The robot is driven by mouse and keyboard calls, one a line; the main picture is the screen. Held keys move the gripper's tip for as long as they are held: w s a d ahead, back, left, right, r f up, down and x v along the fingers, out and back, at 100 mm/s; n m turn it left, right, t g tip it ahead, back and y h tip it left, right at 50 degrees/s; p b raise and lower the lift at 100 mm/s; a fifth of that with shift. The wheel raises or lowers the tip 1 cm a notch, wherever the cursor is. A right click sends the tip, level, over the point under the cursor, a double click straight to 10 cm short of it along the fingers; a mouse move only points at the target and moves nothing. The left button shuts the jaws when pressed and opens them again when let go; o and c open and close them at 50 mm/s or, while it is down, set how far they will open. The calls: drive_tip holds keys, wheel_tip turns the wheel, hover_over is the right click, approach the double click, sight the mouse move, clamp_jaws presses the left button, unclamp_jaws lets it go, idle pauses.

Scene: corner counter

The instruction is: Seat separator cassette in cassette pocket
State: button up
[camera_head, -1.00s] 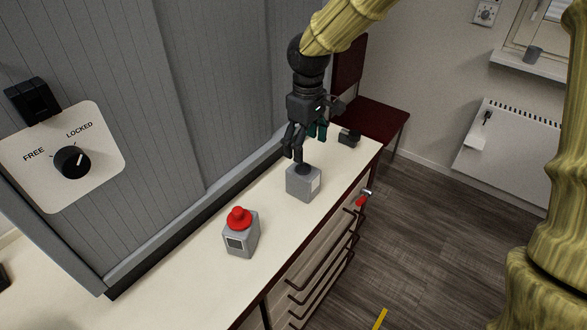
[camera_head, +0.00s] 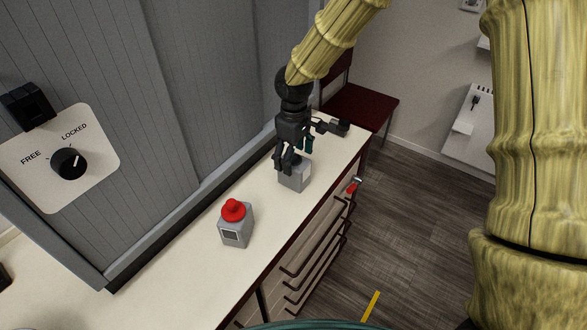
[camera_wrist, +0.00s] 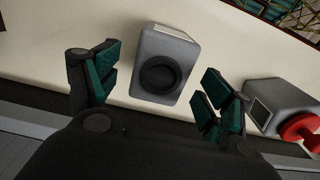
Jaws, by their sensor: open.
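My gripper (camera_head: 288,165) is open, low over a grey box (camera_head: 296,180) on the counter. In the wrist view this grey box (camera_wrist: 150,82) has a dark round opening or cap on its face and a white label at one edge. It lies between my two spread fingers (camera_wrist: 155,90), with a gap on each side. No object is held. I see nothing plainly marked as the separator cassette or the cassette pocket, so I cannot tell which thing is which.
A grey box with a red button (camera_head: 234,222) stands nearer on the counter (camera_head: 180,275). A small dark object (camera_head: 340,128) lies by the far end. A panel with a FREE/LOCKED knob (camera_head: 69,163) is on the grey wall at left. A dark red chair (camera_head: 360,105) stands beyond.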

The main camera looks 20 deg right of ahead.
drive_tip(key=shift+s+f, duration=0.1)
drive_tip(key=shift+f, duration=1)
drive_tip(key=c, duration=1.2)
drive_tip(key=shift+r, duration=0.1)
